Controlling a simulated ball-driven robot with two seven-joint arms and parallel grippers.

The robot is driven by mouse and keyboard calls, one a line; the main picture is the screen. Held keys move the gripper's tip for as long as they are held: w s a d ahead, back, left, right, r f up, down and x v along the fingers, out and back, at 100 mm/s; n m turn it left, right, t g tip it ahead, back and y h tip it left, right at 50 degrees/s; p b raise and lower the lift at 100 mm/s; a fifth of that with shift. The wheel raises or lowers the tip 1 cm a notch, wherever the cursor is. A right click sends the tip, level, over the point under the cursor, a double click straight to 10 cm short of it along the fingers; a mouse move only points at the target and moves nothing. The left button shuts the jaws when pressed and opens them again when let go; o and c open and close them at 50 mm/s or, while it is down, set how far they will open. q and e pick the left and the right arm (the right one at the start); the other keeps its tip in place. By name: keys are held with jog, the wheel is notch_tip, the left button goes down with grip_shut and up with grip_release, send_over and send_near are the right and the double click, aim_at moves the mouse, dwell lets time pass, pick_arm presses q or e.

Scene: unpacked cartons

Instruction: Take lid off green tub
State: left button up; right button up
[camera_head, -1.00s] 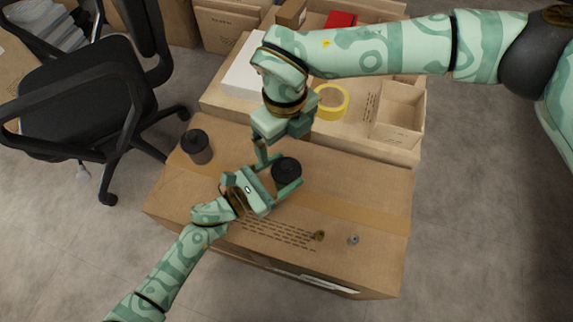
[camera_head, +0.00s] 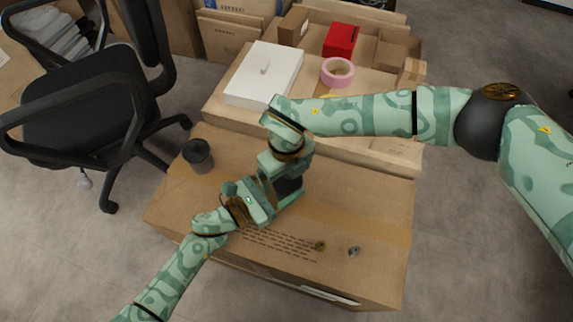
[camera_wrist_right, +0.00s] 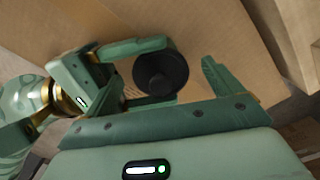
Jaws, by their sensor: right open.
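A tub (camera_head: 288,187) with a round black lid (camera_wrist_right: 161,72) stands on the large carton. Its body looks dark, and I cannot make out green on it. My left gripper (camera_head: 270,198) reaches in from the lower left; its fingers flank the tub closely and seem closed on its sides. My right gripper (camera_head: 284,176) is just above the tub and hides most of the lid in the head view. In the right wrist view it is open, with one finger (camera_wrist_right: 217,76) visible to the right of the lid, apart from it; the other finger is not clear.
A second dark tub (camera_head: 198,157) with a black lid stands at the carton's left. Two small metal parts (camera_head: 320,245) (camera_head: 354,251) lie at the front right. Behind are a white box (camera_head: 264,75), pink tape (camera_head: 338,72) and a red box (camera_head: 341,39). A chair (camera_head: 80,110) stands left.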

jog(key=c, duration=1.2)
jog(key=shift+r, duration=0.15)
pick_arm(q)
jog(key=shift+a+f, duration=0.15)
jog(key=shift+f, duration=0.1)
pick_arm(e)
jog(key=shift+r, duration=0.75)
pick_arm(q)
jog(key=shift+o, duration=0.2)
pick_arm(e)
jog(key=shift+r, duration=0.15)
grip_shut()
pick_arm(q)
jog(key=shift+c, duration=0.2)
pick_arm(e)
jog(key=shift+r, duration=0.1)
